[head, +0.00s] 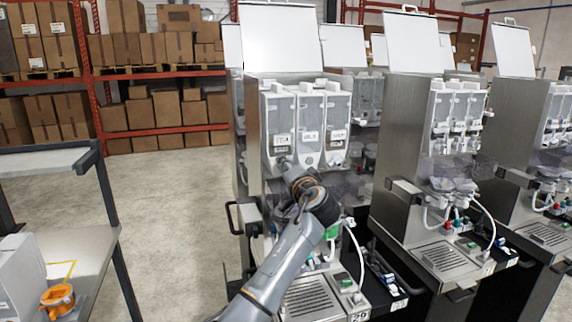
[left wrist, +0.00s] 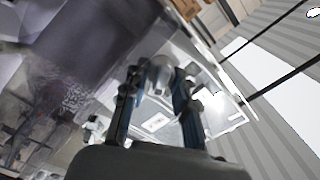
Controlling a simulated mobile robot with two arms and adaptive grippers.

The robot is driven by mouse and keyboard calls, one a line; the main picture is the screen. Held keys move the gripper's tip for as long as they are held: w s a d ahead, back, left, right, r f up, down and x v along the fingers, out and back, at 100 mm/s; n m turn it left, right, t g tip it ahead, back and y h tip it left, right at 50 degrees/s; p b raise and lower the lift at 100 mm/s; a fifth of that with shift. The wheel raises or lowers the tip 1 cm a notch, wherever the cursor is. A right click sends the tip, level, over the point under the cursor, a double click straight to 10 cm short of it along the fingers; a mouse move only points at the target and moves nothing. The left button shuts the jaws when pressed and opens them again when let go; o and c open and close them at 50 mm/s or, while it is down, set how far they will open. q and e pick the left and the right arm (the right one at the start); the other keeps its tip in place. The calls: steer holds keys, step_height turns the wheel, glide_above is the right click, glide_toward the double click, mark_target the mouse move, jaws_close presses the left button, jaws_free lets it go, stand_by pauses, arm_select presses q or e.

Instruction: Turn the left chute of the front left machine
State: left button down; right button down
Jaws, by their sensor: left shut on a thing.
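The front left machine (head: 254,150) is a steel dispenser with its white lid raised. Three pale canisters stand side by side at its top, including the left canister (head: 279,125). My left gripper (head: 285,164) reaches up to the lower front of the left canister; my arm hides much of what lies below. In the left wrist view my left gripper (left wrist: 157,90) has its two fingers around a grey rounded chute (left wrist: 160,74), which sits between the fingertips. I cannot tell which way the chute's outlet faces. My right gripper is not in view.
More dispensers stand to the right, the nearest one (head: 402,150) across a narrow gap. A metal cart (head: 88,245) with an orange item (head: 58,300) is at the left. Red racks with boxes line the back. The floor (head: 165,190) between is clear.

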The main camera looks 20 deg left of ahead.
arm_select(q)
steer(key=m+p, duration=0.2)
steer(key=m, duration=0.1)
steer(key=shift+m, duration=0.3)
steer(key=m+p, duration=0.1)
steer(key=m, duration=0.1)
steer(key=shift+m+p, duration=0.4)
steer(key=m+p, duration=0.2)
steer(key=m, duration=0.1)
steer(key=m+p, duration=0.1)
steer(key=shift+f+m, duration=0.25)
steer(key=shift+m, duration=0.15)
steer(key=c, duration=1.4)
jaws_free()
steer(key=shift+s+d, duration=0.1)
steer(key=v, duration=1.1)
steer(key=shift+s+d, duration=0.25)
